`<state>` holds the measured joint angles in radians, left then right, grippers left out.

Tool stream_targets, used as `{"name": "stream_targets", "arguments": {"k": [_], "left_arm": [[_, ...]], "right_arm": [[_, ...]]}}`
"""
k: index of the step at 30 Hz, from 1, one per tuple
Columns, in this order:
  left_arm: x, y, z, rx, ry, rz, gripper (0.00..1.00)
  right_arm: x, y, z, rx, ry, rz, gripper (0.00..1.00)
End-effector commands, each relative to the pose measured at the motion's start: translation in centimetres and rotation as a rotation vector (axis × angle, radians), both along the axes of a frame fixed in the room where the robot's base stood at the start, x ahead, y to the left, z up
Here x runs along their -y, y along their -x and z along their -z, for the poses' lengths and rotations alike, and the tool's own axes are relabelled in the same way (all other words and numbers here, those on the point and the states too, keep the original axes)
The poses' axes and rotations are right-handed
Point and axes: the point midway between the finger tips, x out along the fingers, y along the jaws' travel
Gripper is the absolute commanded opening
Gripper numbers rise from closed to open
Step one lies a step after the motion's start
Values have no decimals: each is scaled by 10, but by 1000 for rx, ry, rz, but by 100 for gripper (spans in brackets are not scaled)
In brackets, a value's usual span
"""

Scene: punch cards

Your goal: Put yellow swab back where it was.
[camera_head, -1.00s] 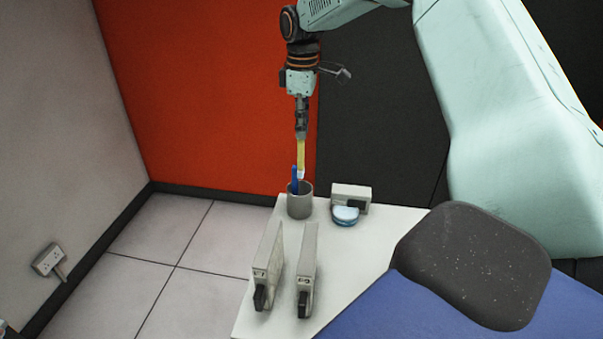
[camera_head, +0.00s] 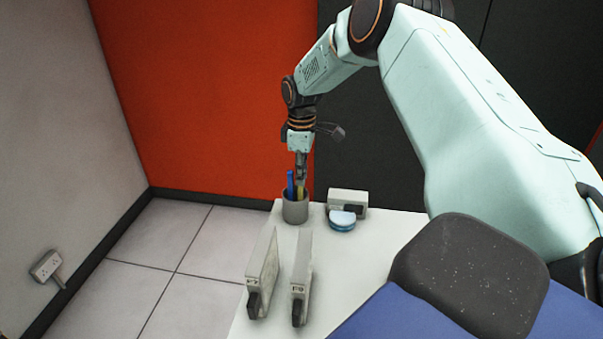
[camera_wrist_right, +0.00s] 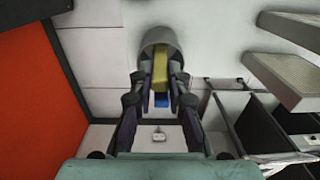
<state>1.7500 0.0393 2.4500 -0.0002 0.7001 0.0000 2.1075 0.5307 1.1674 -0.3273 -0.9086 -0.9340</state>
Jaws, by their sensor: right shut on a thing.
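The yellow swab (camera_head: 300,191) stands in the grey cup (camera_head: 295,212), its lower part hidden inside. My right gripper (camera_head: 301,180) is just above the cup, pointing down, and is shut on the swab's upper part. In the right wrist view the yellow swab (camera_wrist_right: 160,72) lies between the fingers of my right gripper (camera_wrist_right: 160,98) and reaches into the cup (camera_wrist_right: 160,38). A blue swab (camera_head: 290,184) also stands in the cup, left of the yellow one. My left gripper is not in view.
The cup stands on a white table (camera_head: 345,262) near its far edge. A small white box (camera_head: 348,198) and a round light-blue item (camera_head: 342,220) are right of it. Two upright grey card holders (camera_head: 263,268) stand nearer. A dark cushion (camera_head: 470,268) is at the right.

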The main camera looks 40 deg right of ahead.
Motion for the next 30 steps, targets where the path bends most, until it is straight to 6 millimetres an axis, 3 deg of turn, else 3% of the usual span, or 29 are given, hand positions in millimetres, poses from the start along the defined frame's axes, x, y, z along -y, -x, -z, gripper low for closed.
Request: {"name": "stream_targets", "arguments": {"k": [8, 9, 17, 26, 30], "left_arm": [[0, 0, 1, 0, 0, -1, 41], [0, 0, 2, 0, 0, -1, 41], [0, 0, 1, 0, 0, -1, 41], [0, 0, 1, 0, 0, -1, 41], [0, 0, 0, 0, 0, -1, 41]], "right_arm": [[0, 0, 4, -1, 0, 0, 0], [0, 0, 5, -1, 1, -1, 17], [0, 0, 4, -1, 0, -1, 39], [0, 0, 3, 0, 0, -1, 39], [0, -1, -10, 2, 0, -1, 39]]}}
